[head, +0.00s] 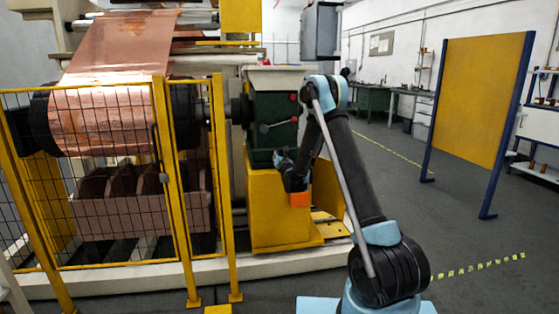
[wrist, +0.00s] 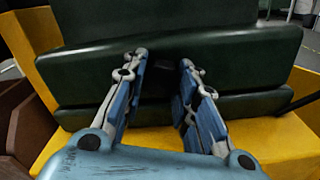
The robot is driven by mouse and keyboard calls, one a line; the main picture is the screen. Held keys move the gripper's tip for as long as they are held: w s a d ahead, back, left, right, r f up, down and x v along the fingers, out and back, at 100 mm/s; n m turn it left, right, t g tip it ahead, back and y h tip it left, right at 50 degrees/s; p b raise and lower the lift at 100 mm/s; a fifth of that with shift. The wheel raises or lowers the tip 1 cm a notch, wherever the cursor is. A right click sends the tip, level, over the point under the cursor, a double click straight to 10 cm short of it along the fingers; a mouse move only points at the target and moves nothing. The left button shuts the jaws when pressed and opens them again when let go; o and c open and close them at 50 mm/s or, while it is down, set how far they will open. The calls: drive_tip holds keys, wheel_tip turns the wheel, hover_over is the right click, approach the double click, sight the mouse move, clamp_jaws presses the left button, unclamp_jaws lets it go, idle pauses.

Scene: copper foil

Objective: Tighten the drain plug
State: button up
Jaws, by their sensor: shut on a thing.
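The dark green gearbox housing (head: 273,122) stands on a yellow pedestal (head: 277,222) in the head view. My gripper (head: 281,158) is at the low part of the housing's front face. In the wrist view the two blue-padded fingers of my gripper (wrist: 164,62) reach to the green housing (wrist: 220,62), one on each side of a small dark form. This form, the drain plug (wrist: 160,84), is in deep shadow and hard to tell from the housing. My gripper is shut on it. The plug's thread and seating cannot be made out.
A yellow mesh guard (head: 218,180) and a copper foil roll (head: 100,120) stand left of the housing. An orange block (head: 299,199) shows at the pedestal below my gripper. Open floor lies to the right, before a yellow panel (head: 482,95).

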drive_tip(key=shift+m, duration=0.3)
drive_tip(key=shift+d, duration=0.1)
drive_tip(key=o, duration=1)
drive_tip(key=shift+o, duration=0.2)
drive_tip(key=v, duration=1.2)
